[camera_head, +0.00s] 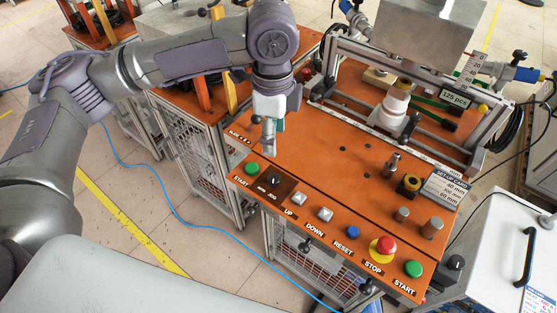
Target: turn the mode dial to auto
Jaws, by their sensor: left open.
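The mode dial (274,181) is a small black knob on a dark plate at the left end of the orange control panel (330,185). Small lettering is beside it, too small to read surely, and the way the knob points cannot be made out. My left gripper (268,149) hangs down from the arm just above and behind the dial in the picture, apart from it. It is open, with nothing seen between its fingers. My right gripper is not in view.
A green start button (253,168) sits left of the dial, and white buttons (300,198) sit to its right. A red stop button (382,246) and another green button (413,268) are farther right.

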